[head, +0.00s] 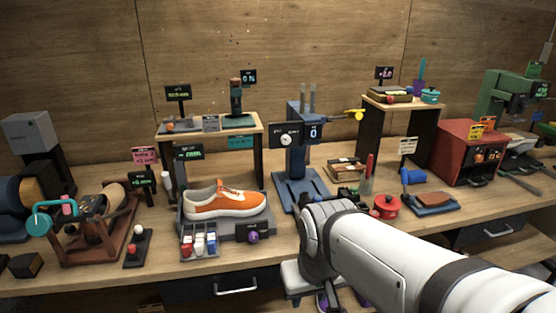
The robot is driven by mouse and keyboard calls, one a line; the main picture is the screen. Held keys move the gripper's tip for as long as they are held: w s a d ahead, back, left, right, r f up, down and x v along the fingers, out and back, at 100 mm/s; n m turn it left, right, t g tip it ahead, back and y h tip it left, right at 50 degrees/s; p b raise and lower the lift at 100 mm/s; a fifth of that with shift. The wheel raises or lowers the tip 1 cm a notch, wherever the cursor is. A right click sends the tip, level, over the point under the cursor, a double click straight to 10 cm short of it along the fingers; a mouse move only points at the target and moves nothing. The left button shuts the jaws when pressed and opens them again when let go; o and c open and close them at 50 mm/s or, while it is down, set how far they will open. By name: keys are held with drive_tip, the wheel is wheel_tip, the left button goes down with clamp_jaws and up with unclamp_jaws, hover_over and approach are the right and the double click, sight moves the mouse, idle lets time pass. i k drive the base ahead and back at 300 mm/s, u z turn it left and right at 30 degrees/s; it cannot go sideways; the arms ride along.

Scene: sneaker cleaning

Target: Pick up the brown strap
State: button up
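I cannot clearly make out a brown strap. Small brown pieces that could be it are a brown flat piece (436,199) on a blue base at the right and a brown stack (346,168) behind my arm. My white arm reaches in from the lower right and bends down at the front of the bench. My gripper (318,301) is at the bottom edge of the head view, in front of the bench, with purple parts just showing. Its fingers are mostly cut off, so its opening is hidden. It is apart from both brown pieces.
An orange sneaker (226,200) sits on a grey stand at the centre left. A blue press (298,155) stands behind my arm. A red pot (387,206) and red cabinet (457,150) are to the right. The wooden bench (275,240) is crowded; some front strip is bare.

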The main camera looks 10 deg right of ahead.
sight(359, 167)
drive_tip(key=u, duration=2.65)
drive_tip(key=k, duration=2.35)
drive_tip(key=z, duration=1.9)
drive_tip(key=i, duration=1.05)
